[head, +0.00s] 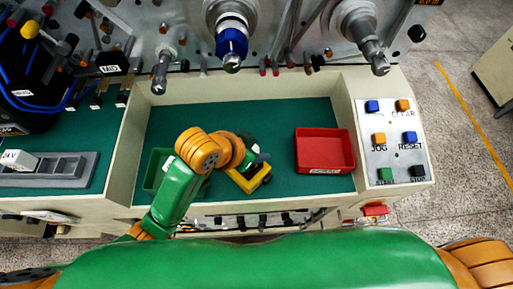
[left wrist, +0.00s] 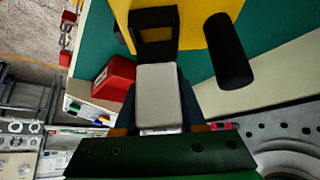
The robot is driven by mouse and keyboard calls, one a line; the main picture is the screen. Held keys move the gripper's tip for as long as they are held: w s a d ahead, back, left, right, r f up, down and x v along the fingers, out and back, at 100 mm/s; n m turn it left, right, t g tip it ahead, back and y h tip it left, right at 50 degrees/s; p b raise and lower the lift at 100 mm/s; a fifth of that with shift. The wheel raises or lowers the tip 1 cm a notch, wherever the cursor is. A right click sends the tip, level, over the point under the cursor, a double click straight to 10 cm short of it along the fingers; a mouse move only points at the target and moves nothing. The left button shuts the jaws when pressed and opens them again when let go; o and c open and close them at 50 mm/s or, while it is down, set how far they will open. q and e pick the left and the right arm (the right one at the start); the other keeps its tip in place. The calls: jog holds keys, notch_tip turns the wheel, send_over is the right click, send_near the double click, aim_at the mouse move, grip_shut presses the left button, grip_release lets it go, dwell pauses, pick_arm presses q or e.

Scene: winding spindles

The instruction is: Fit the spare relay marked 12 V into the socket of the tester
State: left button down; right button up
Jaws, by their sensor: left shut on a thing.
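The yellow tester (head: 250,180) lies on the green bench mat, partly hidden under my left gripper (head: 258,162). In the left wrist view the tester (left wrist: 190,12) fills the top, with a black square socket (left wrist: 153,32) and a black cylinder (left wrist: 228,50) on it. My left gripper (left wrist: 159,112) is shut on a light grey relay (left wrist: 158,95), which lies between the dark fingers just below the socket in the picture. I cannot tell whether relay and socket touch. No marking shows on the relay's visible face. My right gripper is out of view.
A red tray (head: 325,168) stands right of the tester; a green tray (head: 153,182) is partly behind my arm. A grey rack (head: 75,168) at far left holds a white block (head: 18,160). Spindles (head: 232,60) overhang the back. A button panel (head: 393,140) is at right.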

pick_arm(q)
jog(key=shift+p, duration=0.35)
jog(key=shift+f+b, duration=0.45)
jog(key=shift+f, duration=0.55)
jog(key=shift+c, duration=2.1)
grip_release()
jog(key=v, duration=0.6)
jog(key=shift+s+a+r+p, duration=0.1)
jog(key=shift+r+p, duration=0.25)
jog(key=shift+s+a+r, duration=0.2)
